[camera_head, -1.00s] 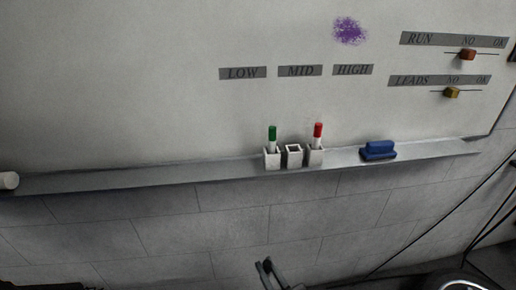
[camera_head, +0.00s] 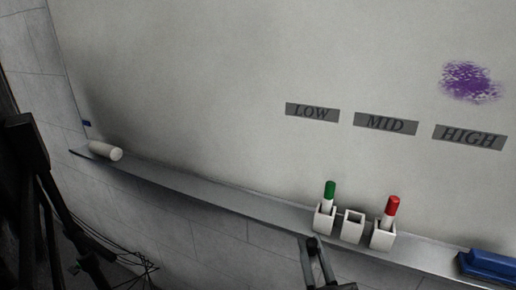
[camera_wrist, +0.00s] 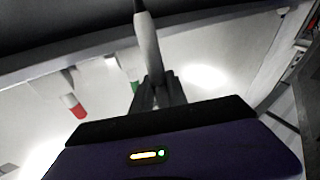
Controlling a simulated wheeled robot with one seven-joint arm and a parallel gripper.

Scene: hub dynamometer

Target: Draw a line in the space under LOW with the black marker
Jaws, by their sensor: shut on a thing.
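The LOW label (camera_head: 312,112) is a grey strip on the whiteboard (camera_head: 200,100). The board under it is blank down to the holders. In the wrist view my gripper (camera_wrist: 157,88) is shut on the black marker (camera_wrist: 148,45), which has a white body and a dark end pointing away from the fingers. In the head view only a dark round end of the marker (camera_head: 312,243) shows between the fingers; the rest is hidden.
The tray (camera_head: 230,205) carries a green marker (camera_head: 329,193) and a red marker (camera_head: 391,209) in holders, an empty middle holder (camera_head: 352,228), a blue eraser (camera_head: 488,264) and a white cylinder (camera_head: 105,151). MID (camera_head: 385,124), HIGH (camera_head: 469,137) and a purple scribble (camera_head: 470,82) are right of LOW.

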